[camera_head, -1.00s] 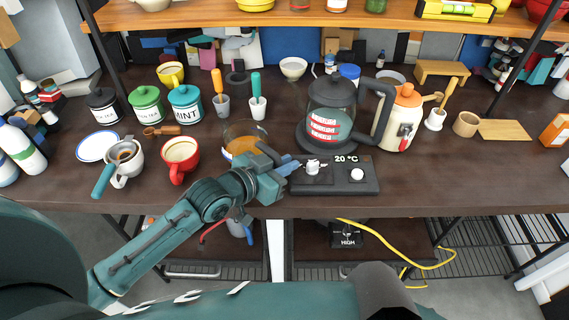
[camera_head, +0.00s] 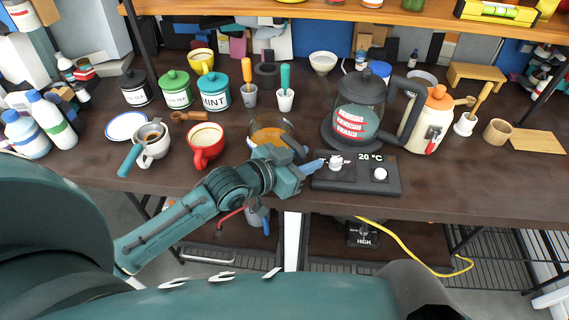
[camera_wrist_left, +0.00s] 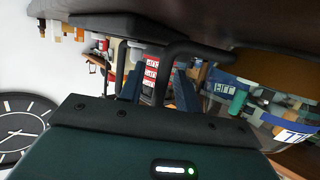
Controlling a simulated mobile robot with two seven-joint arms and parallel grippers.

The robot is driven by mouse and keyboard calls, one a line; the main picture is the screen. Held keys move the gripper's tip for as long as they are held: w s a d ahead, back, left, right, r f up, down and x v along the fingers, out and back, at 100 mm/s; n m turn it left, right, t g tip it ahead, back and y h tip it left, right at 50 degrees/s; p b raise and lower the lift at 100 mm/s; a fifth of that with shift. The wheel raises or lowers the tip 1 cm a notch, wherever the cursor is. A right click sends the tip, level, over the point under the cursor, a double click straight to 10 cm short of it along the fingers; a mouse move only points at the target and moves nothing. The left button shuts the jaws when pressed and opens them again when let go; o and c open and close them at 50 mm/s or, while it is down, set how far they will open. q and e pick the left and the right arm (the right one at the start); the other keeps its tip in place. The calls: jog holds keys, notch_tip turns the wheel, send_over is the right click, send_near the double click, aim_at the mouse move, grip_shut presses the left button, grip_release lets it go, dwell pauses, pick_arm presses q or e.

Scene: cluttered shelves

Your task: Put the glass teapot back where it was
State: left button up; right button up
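The glass teapot (camera_head: 267,132) holds amber liquid and stands near the table's front edge, left of the black kettle base, partly hidden by my left gripper. In the left wrist view, the teapot's amber-filled body (camera_wrist_left: 262,72) is at the right, and its black handle (camera_wrist_left: 205,53) reaches down between my two fingers. My left gripper (camera_head: 314,160) is in front of and to the right of the teapot. In the wrist view its fingers (camera_wrist_left: 158,88) are apart, with a gap beside the handle. My right gripper is out of view.
A kettle (camera_head: 358,112) stands behind the black base (camera_head: 357,180) reading 20 °C. Canisters, including the mint one (camera_head: 214,101), stand behind. A cream jug (camera_head: 428,128) is right.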

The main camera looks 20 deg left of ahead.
pick_arm(q)
jog(key=v, duration=1.1)
